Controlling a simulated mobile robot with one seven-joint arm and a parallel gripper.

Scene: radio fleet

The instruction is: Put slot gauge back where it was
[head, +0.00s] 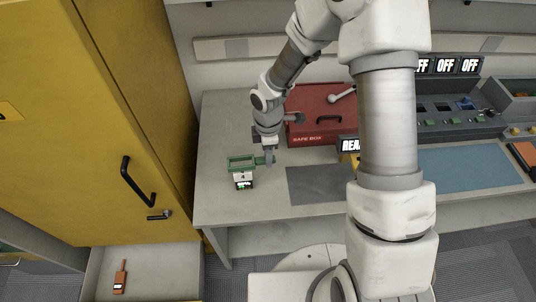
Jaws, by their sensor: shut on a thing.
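My gripper (267,158) points down above the left part of the grey bench and is shut on a green piece. This green, frame-like piece (241,162), which I take to be the slot gauge, reaches left from the fingers. A small block (243,179) with a white label reading 4 and a dark face with green marks shows directly below it. I cannot tell whether the green piece touches this block or is held just above it. The fingertips are small and partly hidden by the green piece.
A red safe box (321,120) stands behind my gripper, with a grey mat (320,184) to the right. A yellow cabinet (95,110) rises at left. An orange-red handset (119,279) lies in the open grey drawer (170,270). Bare bench (215,205) shows at the front left.

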